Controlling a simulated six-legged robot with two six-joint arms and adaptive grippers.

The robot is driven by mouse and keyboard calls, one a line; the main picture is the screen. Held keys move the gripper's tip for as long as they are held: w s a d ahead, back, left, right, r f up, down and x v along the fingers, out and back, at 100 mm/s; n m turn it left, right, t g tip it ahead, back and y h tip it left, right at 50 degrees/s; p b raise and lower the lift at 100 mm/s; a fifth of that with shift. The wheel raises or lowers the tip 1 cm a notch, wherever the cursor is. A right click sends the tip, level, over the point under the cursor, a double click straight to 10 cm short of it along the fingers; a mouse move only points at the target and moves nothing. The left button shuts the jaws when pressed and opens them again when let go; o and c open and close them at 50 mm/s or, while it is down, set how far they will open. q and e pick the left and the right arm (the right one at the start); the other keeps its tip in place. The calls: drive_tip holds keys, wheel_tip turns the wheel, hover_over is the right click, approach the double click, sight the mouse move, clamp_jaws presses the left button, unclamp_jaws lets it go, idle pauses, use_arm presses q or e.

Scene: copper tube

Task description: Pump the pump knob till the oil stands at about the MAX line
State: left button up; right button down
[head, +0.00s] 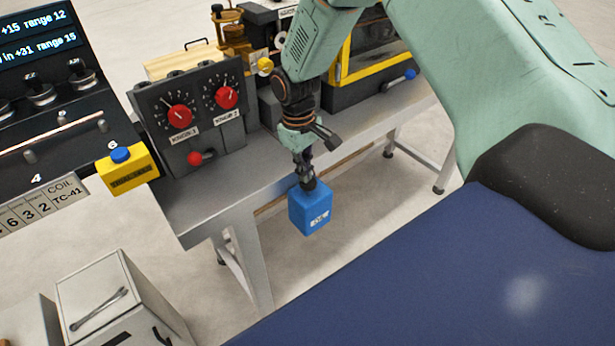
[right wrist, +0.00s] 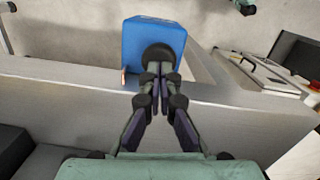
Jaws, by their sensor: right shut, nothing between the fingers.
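A blue box (head: 311,211) with a pale label too small to read shows at the table's front edge in the head view. It is also at the top of the right wrist view (right wrist: 150,38). A dark round knob (right wrist: 158,54) is on it; I take this for the pump knob. My right gripper (head: 307,178) is shut and empty, pointing down. Its fingertips (right wrist: 160,70) are together right at the knob; I cannot tell whether they touch it. No oil level or MAX line is visible. My left gripper is not in view.
The grey table (head: 205,205) carries a dark panel with red knobs (head: 228,98) and a yellow-framed machine (head: 375,70). A yellow box with a blue button (head: 121,155) is at left. A grey cabinet (head: 100,290) stands at lower left. Open floor lies in front of the table.

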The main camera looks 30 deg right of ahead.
drive_tip(key=shift+s+f, duration=0.15)
drive_tip(key=shift+s, duration=0.05)
drive_tip(key=w, duration=0.2)
drive_tip(key=shift+w+a+r, duration=0.15)
drive_tip(key=shift+w+r, duration=0.15)
drive_tip(key=shift+w, duration=0.05)
drive_tip(key=shift+w+a+r, duration=0.15)
drive_tip(key=shift+w, duration=0.15)
drive_tip(key=shift+w+r, duration=0.1)
drive_tip(key=shift+r, duration=0.4)
wheel_tip(320, 180, up, 11)
drive_tip(key=w, duration=0.1)
drive_tip(key=shift+a, duration=0.15)
